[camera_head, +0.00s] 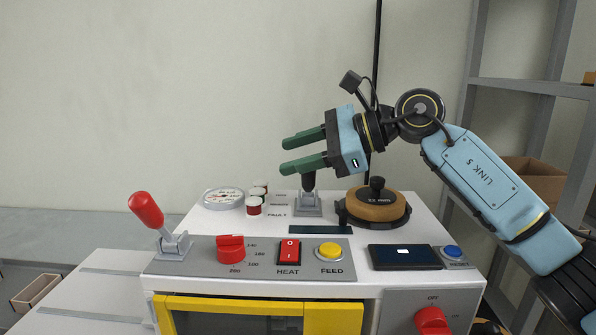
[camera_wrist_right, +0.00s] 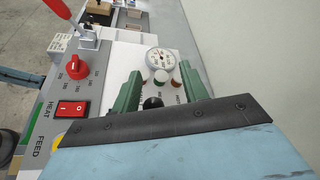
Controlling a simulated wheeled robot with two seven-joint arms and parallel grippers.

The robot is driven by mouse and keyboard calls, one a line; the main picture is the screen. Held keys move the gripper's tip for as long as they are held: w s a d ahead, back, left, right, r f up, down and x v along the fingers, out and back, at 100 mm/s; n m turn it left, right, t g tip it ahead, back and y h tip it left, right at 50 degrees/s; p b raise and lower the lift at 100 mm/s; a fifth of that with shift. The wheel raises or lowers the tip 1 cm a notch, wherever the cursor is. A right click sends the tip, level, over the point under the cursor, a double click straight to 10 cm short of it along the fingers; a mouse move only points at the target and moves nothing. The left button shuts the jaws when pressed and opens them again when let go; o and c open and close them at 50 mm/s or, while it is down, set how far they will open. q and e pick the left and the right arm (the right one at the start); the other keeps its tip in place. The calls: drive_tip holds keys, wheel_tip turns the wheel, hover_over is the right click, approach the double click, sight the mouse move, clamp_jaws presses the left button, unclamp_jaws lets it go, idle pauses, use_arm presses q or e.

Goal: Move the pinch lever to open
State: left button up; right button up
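Two levers show, and I cannot read which is the pinch lever. One has a red handle (camera_head: 146,210), tilted left on a grey bracket at the machine's front left; it also shows in the wrist view (camera_wrist_right: 57,9). The other is a short black-knobbed lever (camera_head: 309,182) on a grey plate mid-top, roughly upright. My right gripper (camera_head: 284,157) is open, its green fingers apart, at the top of the black lever. In the wrist view the black knob (camera_wrist_right: 152,103) appears between the fingers, with no visible grip on it. My left gripper is out of view.
A brown round part with a black knob (camera_head: 376,206) stands right of the black lever. A gauge (camera_head: 223,198) and small red-and-white lamps (camera_head: 254,206) are to its left. The front panel has a red dial (camera_head: 231,247), heat switch (camera_head: 289,252) and yellow button (camera_head: 328,251).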

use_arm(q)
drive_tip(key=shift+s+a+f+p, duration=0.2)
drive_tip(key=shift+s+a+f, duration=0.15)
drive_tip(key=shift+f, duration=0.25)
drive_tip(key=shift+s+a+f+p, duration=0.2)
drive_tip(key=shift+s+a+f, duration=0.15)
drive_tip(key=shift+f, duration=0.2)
use_arm(e)
drive_tip(key=shift+r, duration=2.35)
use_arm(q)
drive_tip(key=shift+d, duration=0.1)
